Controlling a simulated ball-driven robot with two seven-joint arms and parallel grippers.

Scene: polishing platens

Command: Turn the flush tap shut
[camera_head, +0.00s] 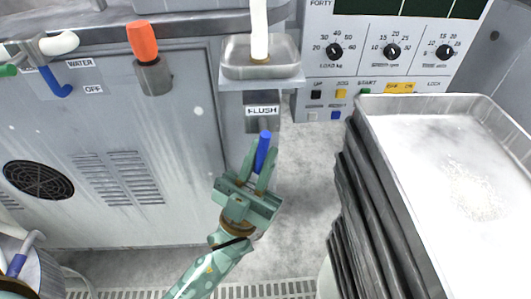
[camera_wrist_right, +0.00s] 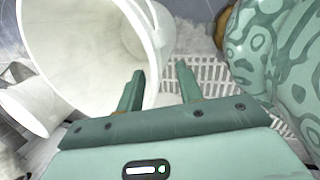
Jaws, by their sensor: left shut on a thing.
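The flush tap's blue lever (camera_head: 265,143) hangs below the FLUSH label (camera_head: 262,111) on the machine front, in the head view. It points nearly straight down, tilted slightly. My left gripper (camera_head: 263,163) is shut on the blue lever, with a finger on each side of it. My right gripper (camera_wrist_right: 159,84) shows in the right wrist view.
A metal tray (camera_head: 425,165) on a dark stack stands at the right. An orange-handled tap (camera_head: 142,42) and the blue WATER lever (camera_head: 56,84) are on the left panel. A white bucket (camera_wrist_right: 60,50) stands beside my right gripper. A floor grating (camera_wrist_right: 210,75) lies beyond it.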

